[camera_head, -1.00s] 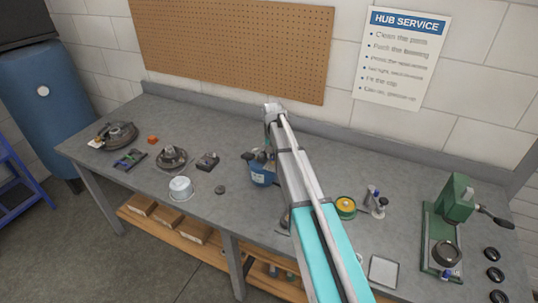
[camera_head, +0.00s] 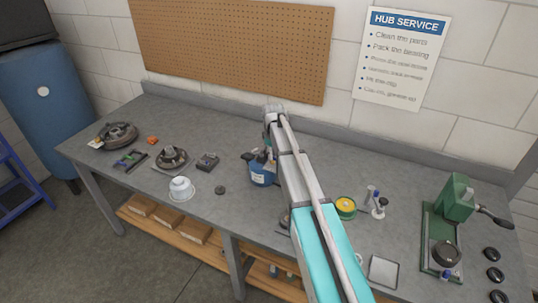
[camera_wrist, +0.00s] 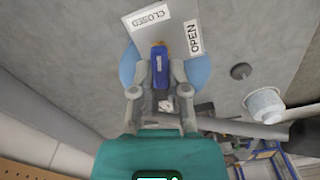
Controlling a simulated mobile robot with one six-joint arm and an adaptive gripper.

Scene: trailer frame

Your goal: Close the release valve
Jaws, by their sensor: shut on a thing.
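The release valve's blue handle (camera_wrist: 159,60) is in the middle of the wrist view. It points up the picture, between a white CLOSED label (camera_wrist: 148,17) on its upper left and a white OPEN label (camera_wrist: 194,38) on its right. My gripper (camera_wrist: 160,76) is shut on the handle, one finger on each side. A round blue body (camera_wrist: 199,75) shows under the label plate. In the head view, a blue container (camera_head: 262,177) stands on the bench, partly hidden by my arm.
On the bench (camera_head: 225,150), a white tub (camera_head: 181,189) and a small dark disc (camera_head: 220,190) lie left of the container. A yellow-green tin (camera_head: 346,207) and a green press (camera_head: 455,205) are on the right. A pegboard wall (camera_head: 235,50) stands behind.

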